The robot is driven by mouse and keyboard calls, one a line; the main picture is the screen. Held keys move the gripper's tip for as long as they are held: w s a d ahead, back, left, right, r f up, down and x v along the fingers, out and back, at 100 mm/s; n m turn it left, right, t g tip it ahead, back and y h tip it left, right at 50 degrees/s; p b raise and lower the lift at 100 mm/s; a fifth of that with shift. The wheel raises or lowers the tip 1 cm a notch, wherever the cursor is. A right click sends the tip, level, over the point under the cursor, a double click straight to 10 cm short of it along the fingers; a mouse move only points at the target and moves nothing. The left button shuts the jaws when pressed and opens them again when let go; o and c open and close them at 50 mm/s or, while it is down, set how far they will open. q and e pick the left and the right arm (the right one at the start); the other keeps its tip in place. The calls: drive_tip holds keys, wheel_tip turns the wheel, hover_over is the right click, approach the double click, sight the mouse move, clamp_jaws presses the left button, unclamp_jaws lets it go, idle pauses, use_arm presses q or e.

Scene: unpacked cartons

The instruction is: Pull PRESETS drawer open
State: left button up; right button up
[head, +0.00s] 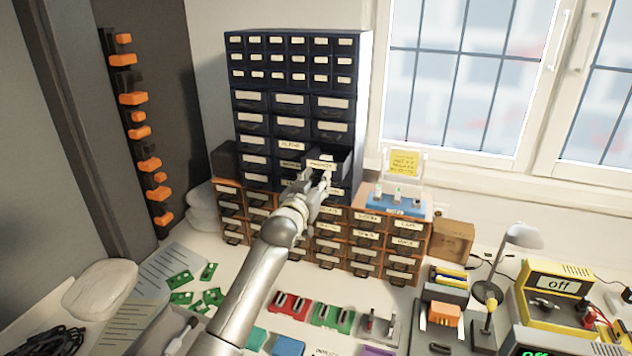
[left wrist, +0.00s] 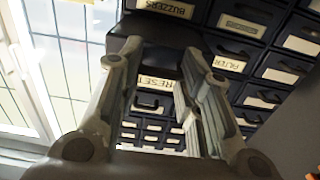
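The PRESETS drawer (head: 322,164) is a small dark drawer in the navy cabinet, at the right of its lower part. It stands out from its neighbours, with its dark inside showing. Its label (left wrist: 155,82) shows in the left wrist view, partly hidden by the fingers. My left gripper (head: 318,184) is right in front of the drawer. In the left wrist view my left gripper (left wrist: 160,75) has its two fingers apart, one on each side of the label. I cannot tell whether they touch the drawer. My right gripper is not in view.
A blue tray (head: 400,204) and yellow note (head: 404,163) are right of the drawer. Green boards, colored bins, a lamp (head: 523,236) and a yellow meter (head: 553,290) occupy the bench.

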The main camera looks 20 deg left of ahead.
use_arm(q)
drive_tip(key=shift+s+f, duration=0.1)
drive_tip(key=shift+s, duration=0.1)
drive_tip(key=o, duration=0.4)
drive_tip(key=s, duration=1.1)
drive_tip(key=shift+s+a, duration=0.25)
drive_tip(key=shift+s, duration=0.1)
drive_tip(key=shift+c, duration=0.2)
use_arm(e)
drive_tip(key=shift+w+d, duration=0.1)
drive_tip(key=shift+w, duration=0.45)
use_arm(q)
drive_tip(key=shift+c, duration=1.2)
drive_tip(key=m+b, duration=0.1)
drive_tip(key=m, duration=0.1)
drive_tip(key=m+b, duration=0.2)
drive_tip(key=f+m+b, duration=0.1)
drive_tip(key=m, duration=0.1)
drive_tip(key=shift+d+m+t, duration=0.15)
drive_tip(key=shift+m+t, duration=0.25)
drive_tip(key=c, duration=0.7)
drive_tip(key=shift+o, duration=0.2)
drive_tip(key=w+m+t+b, duration=0.1)
drive_tip(key=w+m+b, duration=0.1)
drive_tip(key=w+m, duration=0.7)
drive_tip(key=shift+w+r+m, duration=0.2)
drive_tip(key=shift+r+m, duration=0.25)
drive_tip(key=shift+m, duration=0.65)
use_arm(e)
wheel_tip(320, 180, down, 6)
